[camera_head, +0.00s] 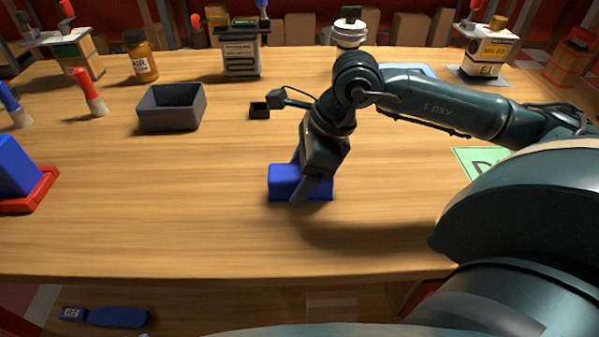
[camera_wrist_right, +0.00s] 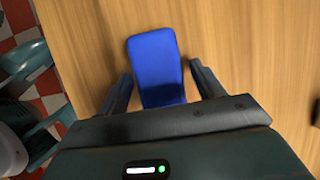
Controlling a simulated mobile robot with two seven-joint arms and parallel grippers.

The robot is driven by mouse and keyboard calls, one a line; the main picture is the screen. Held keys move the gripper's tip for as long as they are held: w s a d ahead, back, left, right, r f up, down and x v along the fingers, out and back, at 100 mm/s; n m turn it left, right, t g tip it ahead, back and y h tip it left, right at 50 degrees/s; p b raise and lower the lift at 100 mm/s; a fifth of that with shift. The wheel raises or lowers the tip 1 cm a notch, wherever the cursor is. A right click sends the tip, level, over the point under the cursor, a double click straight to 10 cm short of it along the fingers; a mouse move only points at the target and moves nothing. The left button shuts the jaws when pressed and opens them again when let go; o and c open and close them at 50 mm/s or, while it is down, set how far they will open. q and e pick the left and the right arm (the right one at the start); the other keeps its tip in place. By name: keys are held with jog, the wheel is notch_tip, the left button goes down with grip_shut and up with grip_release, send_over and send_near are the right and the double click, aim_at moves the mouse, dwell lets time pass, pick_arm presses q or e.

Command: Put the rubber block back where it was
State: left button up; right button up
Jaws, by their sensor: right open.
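A blue block (camera_head: 283,182), which I take to be the rubber block, lies on the wooden table near its front edge. It also shows in the right wrist view (camera_wrist_right: 155,62) as a flat, rounded blue shape. My right gripper (camera_head: 299,180) is open, with one finger on each side of the block. In the right wrist view the open fingers (camera_wrist_right: 161,72) flank the block's near part, with a visible gap on each side. Part of the block is hidden behind a finger in the head view. My left gripper is not in view.
Another blue object (camera_head: 14,168) sits in a red tray (camera_head: 38,192) at the left edge. A dark grey bin (camera_head: 170,118) and a small black box (camera_head: 259,111) stand farther back. A green card (camera_head: 474,159) lies at the right. The table left of the block is clear.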

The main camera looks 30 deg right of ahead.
jog(key=shift+r, duration=0.2)
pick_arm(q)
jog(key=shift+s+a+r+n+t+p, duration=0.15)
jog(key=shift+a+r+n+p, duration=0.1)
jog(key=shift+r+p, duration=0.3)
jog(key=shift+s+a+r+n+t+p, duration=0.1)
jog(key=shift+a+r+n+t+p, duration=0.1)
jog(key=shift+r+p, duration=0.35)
pick_arm(e)
jog(key=v, duration=1.1)
jog(key=shift+r, duration=0.4)
jog(key=shift+s+d, duration=0.1)
jog(key=shift+s, duration=0.05)
